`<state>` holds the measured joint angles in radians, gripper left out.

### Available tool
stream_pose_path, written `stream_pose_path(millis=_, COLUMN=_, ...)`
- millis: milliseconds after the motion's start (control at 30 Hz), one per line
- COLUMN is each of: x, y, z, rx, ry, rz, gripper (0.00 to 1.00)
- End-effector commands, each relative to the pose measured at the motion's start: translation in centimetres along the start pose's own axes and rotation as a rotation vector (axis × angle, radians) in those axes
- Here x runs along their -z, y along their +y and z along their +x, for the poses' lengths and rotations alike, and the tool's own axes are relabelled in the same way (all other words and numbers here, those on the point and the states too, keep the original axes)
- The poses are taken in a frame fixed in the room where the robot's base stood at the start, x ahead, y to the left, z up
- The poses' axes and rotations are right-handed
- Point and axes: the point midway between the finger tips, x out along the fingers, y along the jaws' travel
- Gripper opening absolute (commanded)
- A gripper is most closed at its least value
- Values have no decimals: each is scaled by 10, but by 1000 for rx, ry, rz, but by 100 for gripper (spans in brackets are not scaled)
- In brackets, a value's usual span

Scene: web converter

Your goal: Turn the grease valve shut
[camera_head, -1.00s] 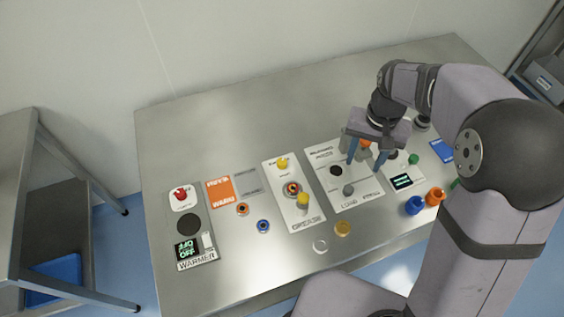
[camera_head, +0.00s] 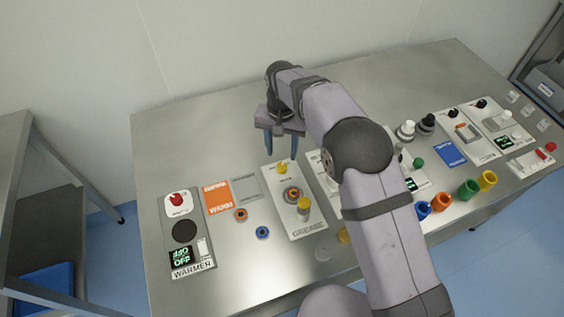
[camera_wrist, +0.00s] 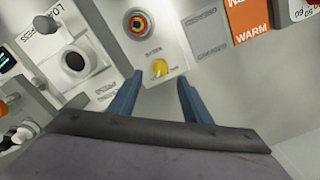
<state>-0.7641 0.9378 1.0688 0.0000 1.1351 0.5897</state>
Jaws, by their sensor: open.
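The grease panel (camera_head: 308,227) is a white plate on the metal table, and it also shows in the wrist view (camera_wrist: 172,42). My gripper (camera_head: 281,154) is open and empty, above the table by the panel's far end. I see no contact with the knob.
The warmer panel (camera_head: 206,250) with a red knob stands at left, beside an orange card (camera_head: 217,197) and a grey card (camera_head: 247,189). My arm covers much of the long press panel. Blue, orange, green and yellow cups stand at the front right. The table's back left is clear.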

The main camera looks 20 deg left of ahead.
Motion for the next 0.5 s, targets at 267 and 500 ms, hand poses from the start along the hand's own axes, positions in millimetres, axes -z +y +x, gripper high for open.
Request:
stream_pose_path(millis=267, x=-1, y=1, z=32, rx=-3, ry=-4, rz=0, gripper=44)
stream_pose_path(millis=500, x=-1, y=1, z=58, rx=-1, ry=-2, rz=0, gripper=44)
